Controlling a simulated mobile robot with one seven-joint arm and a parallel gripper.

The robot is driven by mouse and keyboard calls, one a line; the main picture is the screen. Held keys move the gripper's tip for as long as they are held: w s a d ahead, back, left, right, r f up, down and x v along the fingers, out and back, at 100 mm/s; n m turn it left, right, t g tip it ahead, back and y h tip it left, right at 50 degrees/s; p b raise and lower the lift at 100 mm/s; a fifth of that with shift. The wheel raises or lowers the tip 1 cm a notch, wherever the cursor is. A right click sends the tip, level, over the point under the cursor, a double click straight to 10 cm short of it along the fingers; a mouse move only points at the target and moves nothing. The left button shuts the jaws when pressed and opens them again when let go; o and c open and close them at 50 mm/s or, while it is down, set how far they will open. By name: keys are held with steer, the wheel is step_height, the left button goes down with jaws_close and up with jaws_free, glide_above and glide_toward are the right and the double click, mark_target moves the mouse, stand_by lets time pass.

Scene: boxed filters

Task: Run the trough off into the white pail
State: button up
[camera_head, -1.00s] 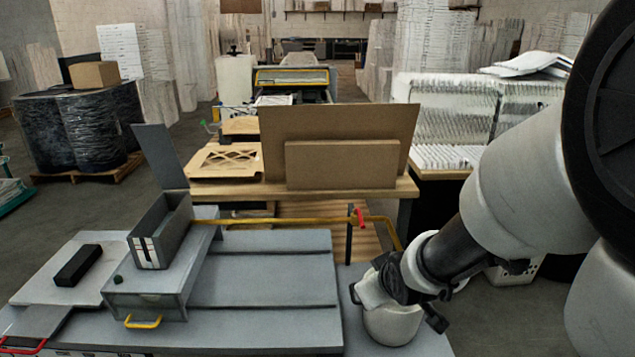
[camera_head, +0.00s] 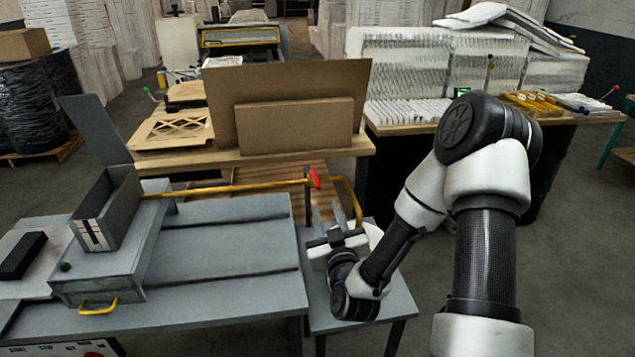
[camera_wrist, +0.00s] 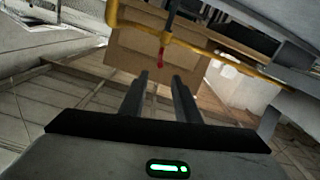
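A grey open-topped box (camera_head: 108,214), which looks like the trough, stands on the left of the grey bench. A yellow pipe (camera_head: 235,187) runs right from beside it and bends down at its far end. A red handle (camera_head: 314,178) sits on the pipe; it also shows in the wrist view (camera_wrist: 160,59). My gripper (camera_head: 348,213) is just below and right of the handle, its two fingers apart and empty. In the wrist view the gripper (camera_wrist: 160,82) has the handle beyond its fingertips, not touching visibly. I cannot make out the white pail for certain.
A wooden table (camera_head: 253,157) with brown boards (camera_head: 290,105) stands behind the pipe. The grey bench top (camera_head: 225,245) is clear in the middle. A black block (camera_head: 22,255) lies at its left. A table with white filters (camera_head: 440,75) stands at the back right.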

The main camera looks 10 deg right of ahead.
mark_target(318, 182)
steer(key=w+p, duration=0.1)
steer(key=w, duration=1.2)
steer(key=shift+p, duration=0.4)
jaws_close()
